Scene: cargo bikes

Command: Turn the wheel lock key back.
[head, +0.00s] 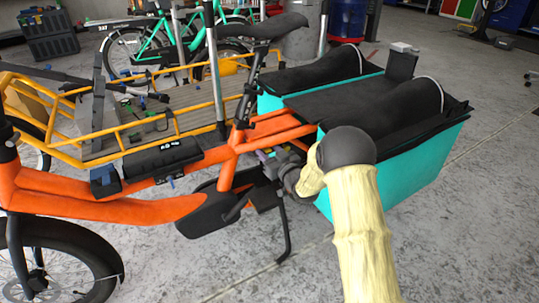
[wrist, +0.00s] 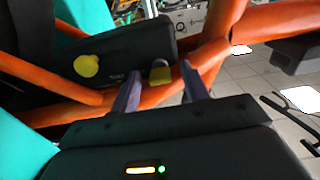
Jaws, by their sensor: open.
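In the wrist view, a small olive-yellow tab (wrist: 160,75) shows between the fingertips, beside an orange tube and below the end of a black case (wrist: 125,52). It looks like the wheel lock key. A round yellow knob-like piece (wrist: 86,66) sits further left on the black case. My gripper (wrist: 159,70) is open, with one finger on each side of the tab. I cannot tell whether either finger touches it. In the head view, my gripper (head: 268,158) is by the rear of the orange bike frame (head: 150,205), largely hidden by my arm; the key cannot be made out there.
Teal panniers (head: 428,155) with black tops flank the bike's rear, close to my arm. A black saddle (head: 257,27) stands above the frame. A yellow-framed cargo bike (head: 120,145) stands behind. Bare grey floor is free at lower right.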

